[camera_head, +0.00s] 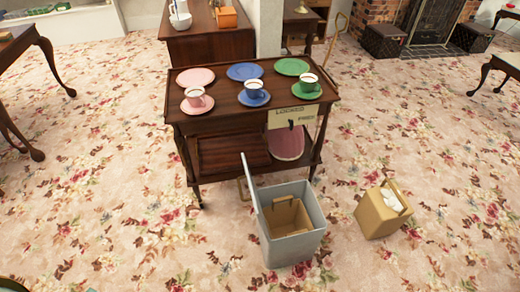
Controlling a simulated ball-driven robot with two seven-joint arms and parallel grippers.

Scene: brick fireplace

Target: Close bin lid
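A grey bin (291,249) stands on the carpet in front of a wooden tea trolley. Its lid (252,188) is open: it stands up from the bin's left side, seen almost edge-on as a thin pale panel. Inside the bin is a tan inner container (287,217) with a raised handle, and it looks empty. Neither of my grippers is in view.
The trolley (235,117), close behind the bin, holds cups, saucers and plates, with a sign on its front edge. A tan container (375,216) with a handle and white contents stands to the right. Patterned carpet (120,215) is clear to the left and in front.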

